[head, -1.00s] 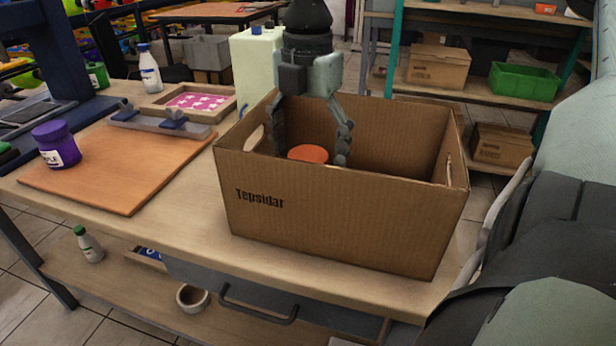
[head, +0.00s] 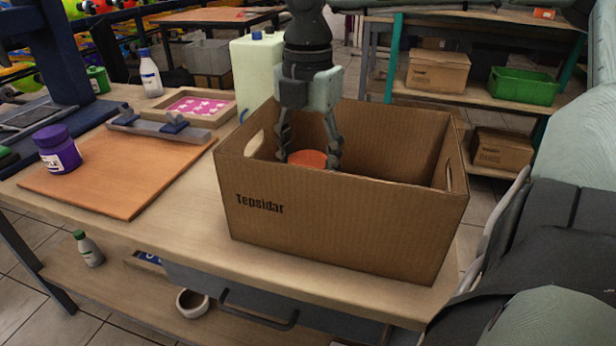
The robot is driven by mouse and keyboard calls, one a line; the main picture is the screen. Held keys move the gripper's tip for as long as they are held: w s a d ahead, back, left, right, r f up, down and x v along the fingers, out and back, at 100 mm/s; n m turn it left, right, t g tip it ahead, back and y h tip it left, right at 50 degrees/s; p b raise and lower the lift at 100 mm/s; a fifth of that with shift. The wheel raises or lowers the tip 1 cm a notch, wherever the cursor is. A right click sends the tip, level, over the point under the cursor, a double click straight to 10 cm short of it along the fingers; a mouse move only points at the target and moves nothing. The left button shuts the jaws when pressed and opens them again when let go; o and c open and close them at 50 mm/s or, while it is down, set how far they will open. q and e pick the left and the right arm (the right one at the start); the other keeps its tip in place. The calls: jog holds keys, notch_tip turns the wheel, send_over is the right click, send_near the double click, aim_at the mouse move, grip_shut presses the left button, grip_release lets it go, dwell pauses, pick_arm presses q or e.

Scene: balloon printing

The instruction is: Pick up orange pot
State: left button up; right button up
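The orange pot (head: 307,159) is inside the cardboard box (head: 340,225), and only its round orange top shows above the box's near wall. My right gripper (head: 309,158) reaches down into the box from above. Its two fingers stand on either side of the orange top, close against its left and right edges, and look shut on it. The lower part of the pot and the contact lower down are hidden by the near wall. My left gripper is out of view.
The box walls surround the gripper closely. To its left on the table are an orange-brown board (head: 120,170), a purple jar (head: 57,149), a framed pink screen (head: 195,105) and a pale canister (head: 256,70). Shelves (head: 480,95) stand behind.

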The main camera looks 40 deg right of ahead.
jog(key=shift+r, duration=0.1)
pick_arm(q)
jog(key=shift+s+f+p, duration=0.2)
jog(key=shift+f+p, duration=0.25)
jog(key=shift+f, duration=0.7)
pick_arm(e)
notch_tip(320, 180, up, 28)
